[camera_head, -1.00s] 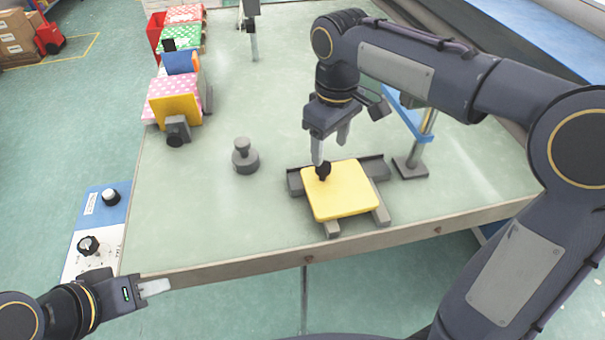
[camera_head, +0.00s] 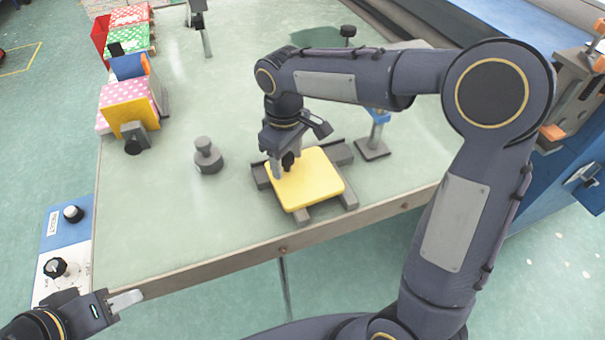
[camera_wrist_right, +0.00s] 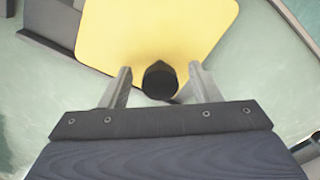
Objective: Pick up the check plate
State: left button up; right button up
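The check plate (camera_head: 312,184) is a yellow rounded square with a black knob (camera_head: 288,161) near its far left edge. It rests on a dark grey stand (camera_head: 343,152) near the table's front edge. My right gripper (camera_head: 283,168) is lowered at the knob. In the right wrist view, the open fingers of the right gripper (camera_wrist_right: 155,85) stand on both sides of the black knob (camera_wrist_right: 159,80), with gaps visible. The yellow plate (camera_wrist_right: 160,35) extends beyond them. My left gripper (camera_head: 125,301) is at the lower left, off the table and away from the plate; its finger gap is unclear.
A grey knobbed weight (camera_head: 207,156) stands left of the plate. A blue-topped post stand (camera_head: 373,148) is to its right. Patterned fabric pieces with clamps (camera_head: 128,105) line the table's left side. A control box (camera_head: 65,240) sits at the left edge.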

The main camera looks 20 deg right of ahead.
grip_shut()
jog(key=shift+r, duration=0.15)
